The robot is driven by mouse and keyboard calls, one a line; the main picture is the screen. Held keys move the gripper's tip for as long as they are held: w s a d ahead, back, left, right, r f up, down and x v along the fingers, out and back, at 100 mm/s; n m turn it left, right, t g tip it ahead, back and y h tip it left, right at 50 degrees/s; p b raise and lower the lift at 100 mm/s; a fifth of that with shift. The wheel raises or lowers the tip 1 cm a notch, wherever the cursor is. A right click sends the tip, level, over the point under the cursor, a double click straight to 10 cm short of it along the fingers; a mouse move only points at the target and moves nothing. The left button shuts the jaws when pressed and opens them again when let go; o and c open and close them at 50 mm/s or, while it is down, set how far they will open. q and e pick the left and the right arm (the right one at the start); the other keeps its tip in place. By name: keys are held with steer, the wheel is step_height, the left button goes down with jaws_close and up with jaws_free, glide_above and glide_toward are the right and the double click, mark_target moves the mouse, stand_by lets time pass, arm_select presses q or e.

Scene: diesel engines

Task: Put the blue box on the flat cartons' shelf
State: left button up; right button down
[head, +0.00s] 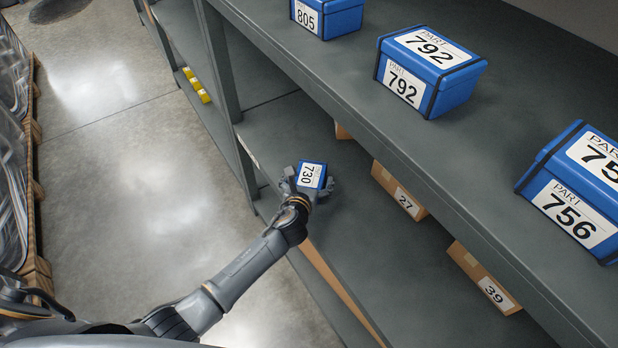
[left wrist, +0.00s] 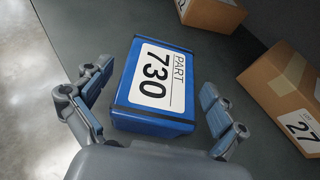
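The blue box (head: 313,175) with a white label "730" stands on the middle shelf (head: 390,265), near its front edge. My left gripper (head: 308,184) is around it with its fingers spread. In the left wrist view the blue box (left wrist: 155,82) lies between the two fingers, with a gap visible on both sides. Brown cartons stand on this same shelf: carton 27 (head: 400,192), carton 39 (head: 484,280) and one partly hidden (head: 342,131). A long brown edge (head: 338,290) shows at a lower level; I cannot tell if it is a flat carton. My right gripper is out of view.
The upper shelf (head: 530,110) overhangs the middle shelf and holds blue boxes 805 (head: 327,17), 792 (head: 428,70) and 756 (head: 578,190). A rack upright (head: 222,62) stands beyond my gripper. Small yellow items (head: 196,85) lie low in the neighbouring bay. The floor (head: 150,190) is clear.

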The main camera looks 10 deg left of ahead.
arm_select(q)
steer(key=shift+r, duration=0.25)
steer(key=p+v, duration=0.2)
steer(key=v, duration=1)
